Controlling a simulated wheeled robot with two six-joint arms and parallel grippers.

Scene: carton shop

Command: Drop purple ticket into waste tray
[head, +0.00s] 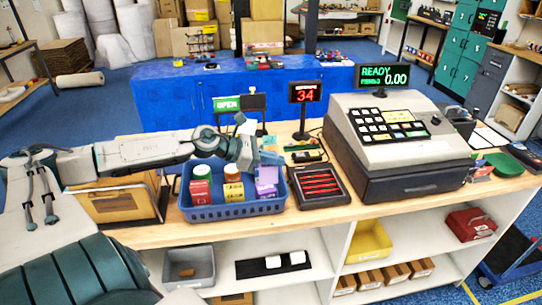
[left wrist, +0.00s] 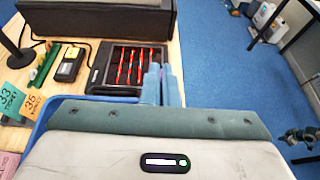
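My left gripper (head: 270,157) reaches in from the left over the back right part of the blue basket (head: 235,210). A pinkish-purple ticket (left wrist: 8,164) shows partly at the lower left edge of that view, beside green (left wrist: 12,100) and orange (left wrist: 38,103) tickets. A purple item (head: 266,182) stands in the basket below the gripper. I cannot tell which container is the waste tray. My right gripper is not in view.
A black tray with red strips (head: 319,185) lies right of the basket, beside the cash register (head: 400,145). A red number display (head: 304,94) stands behind. Below are a grey bin (head: 189,266) and a yellow bin (head: 369,242) on shelves.

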